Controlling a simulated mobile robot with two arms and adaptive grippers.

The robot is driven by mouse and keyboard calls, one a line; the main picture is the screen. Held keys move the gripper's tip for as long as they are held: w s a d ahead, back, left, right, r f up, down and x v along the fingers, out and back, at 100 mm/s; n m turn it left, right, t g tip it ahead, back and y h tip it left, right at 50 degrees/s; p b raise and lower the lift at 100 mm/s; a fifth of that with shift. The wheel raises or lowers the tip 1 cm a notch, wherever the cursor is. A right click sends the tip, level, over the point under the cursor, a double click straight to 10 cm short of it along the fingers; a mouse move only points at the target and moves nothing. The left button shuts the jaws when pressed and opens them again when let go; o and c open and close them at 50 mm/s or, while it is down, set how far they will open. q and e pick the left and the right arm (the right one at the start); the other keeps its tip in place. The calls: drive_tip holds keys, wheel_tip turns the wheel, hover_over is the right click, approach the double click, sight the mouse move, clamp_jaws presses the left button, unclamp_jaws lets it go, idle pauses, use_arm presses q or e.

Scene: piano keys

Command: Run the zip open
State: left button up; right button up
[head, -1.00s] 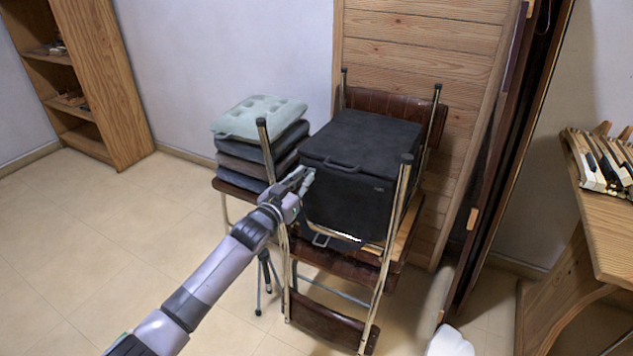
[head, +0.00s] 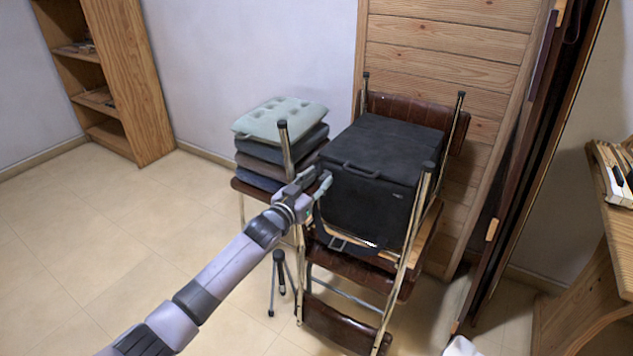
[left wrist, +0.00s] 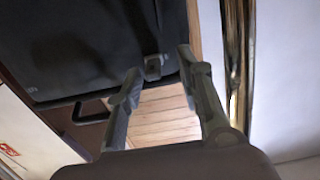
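A black box-shaped fabric bag (head: 366,205) sits on stacked brown folding chairs. It has a carry handle (head: 361,171) on its front top edge. My left gripper (head: 323,184) is at the bag's left front edge, just below the lid. In the left wrist view the bag (left wrist: 90,40) fills the upper left. A small grey tab (left wrist: 153,67), possibly the zip pull, shows at its edge. My left gripper (left wrist: 156,82) is open, its fingers on either side of the tab with gaps. The zip line is too dark to make out.
Chair posts (head: 286,148) rise beside the bag and close to my left arm. Stacked cushions (head: 280,122) stand to its left. A wooden panel (head: 445,50) is behind. A wooden bench with piano keys (head: 618,178) is at the right. The floor at the left is clear.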

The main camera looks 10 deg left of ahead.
use_arm(q)
drive_tip(key=shift+s, duration=0.1)
drive_tip(key=shift+s+f, duration=0.1)
drive_tip(key=shift+s, duration=0.1)
drive_tip(key=v, duration=1.1)
drive_tip(key=shift+s, duration=0.2)
drive_tip(key=shift+a, duration=0.1)
